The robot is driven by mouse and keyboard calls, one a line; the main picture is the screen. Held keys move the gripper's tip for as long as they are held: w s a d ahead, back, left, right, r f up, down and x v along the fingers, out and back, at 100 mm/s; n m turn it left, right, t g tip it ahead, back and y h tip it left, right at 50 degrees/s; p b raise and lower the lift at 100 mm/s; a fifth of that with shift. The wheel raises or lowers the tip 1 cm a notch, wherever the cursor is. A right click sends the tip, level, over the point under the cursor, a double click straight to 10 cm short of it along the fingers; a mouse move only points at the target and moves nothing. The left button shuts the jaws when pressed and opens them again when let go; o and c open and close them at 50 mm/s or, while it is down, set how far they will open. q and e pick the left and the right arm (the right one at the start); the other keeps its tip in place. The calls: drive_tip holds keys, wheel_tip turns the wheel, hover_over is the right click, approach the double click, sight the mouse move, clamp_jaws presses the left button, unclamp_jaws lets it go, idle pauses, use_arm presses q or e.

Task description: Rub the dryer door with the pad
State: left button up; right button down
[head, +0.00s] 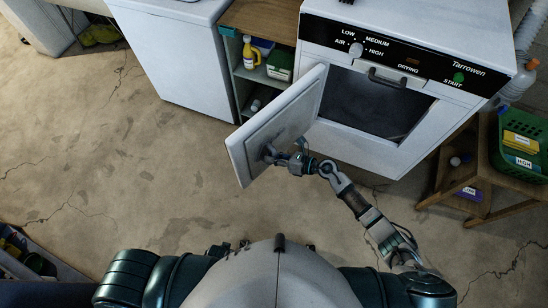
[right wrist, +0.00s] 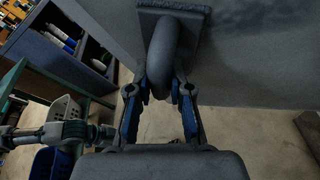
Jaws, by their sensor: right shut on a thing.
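The white dryer door (head: 262,135) stands open, swung out to the left from the dryer front. The dark dryer opening (head: 370,105) lies to its right. My right gripper (head: 276,152) is at the lower part of the door's inner face. In the right wrist view, the gripper (right wrist: 160,90) is shut on the curved handle of a grey pad (right wrist: 188,22). The pad's flat plate lies at or very close to the broad grey door surface (right wrist: 255,75); I cannot tell if it touches. My left gripper does not show clearly in either view.
The dryer (head: 460,45) has a knob and a start button on its panel. A shelf (head: 237,75) with bottles and boxes stands left of it, beside a white appliance (head: 172,60). A green basket (head: 520,150) sits on a wooden stand at right. Open floor (head: 120,175) lies left.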

drive_tip(key=shift+w+d+r+b, duration=0.15)
drive_tip(key=shift+w+d+b, duration=0.3)
drive_tip(key=shift+w+b, duration=0.2)
drive_tip(key=shift+w+d+r+b, duration=0.1)
drive_tip(key=shift+w+d+b, duration=0.3)
drive_tip(key=shift+w+d, duration=0.3)
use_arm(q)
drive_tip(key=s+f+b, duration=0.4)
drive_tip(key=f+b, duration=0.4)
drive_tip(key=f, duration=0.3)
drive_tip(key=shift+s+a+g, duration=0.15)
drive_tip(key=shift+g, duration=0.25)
use_arm(e)
drive_tip(key=w+d, duration=0.8)
drive_tip(key=w, duration=0.1)
drive_tip(key=shift+w, duration=0.35)
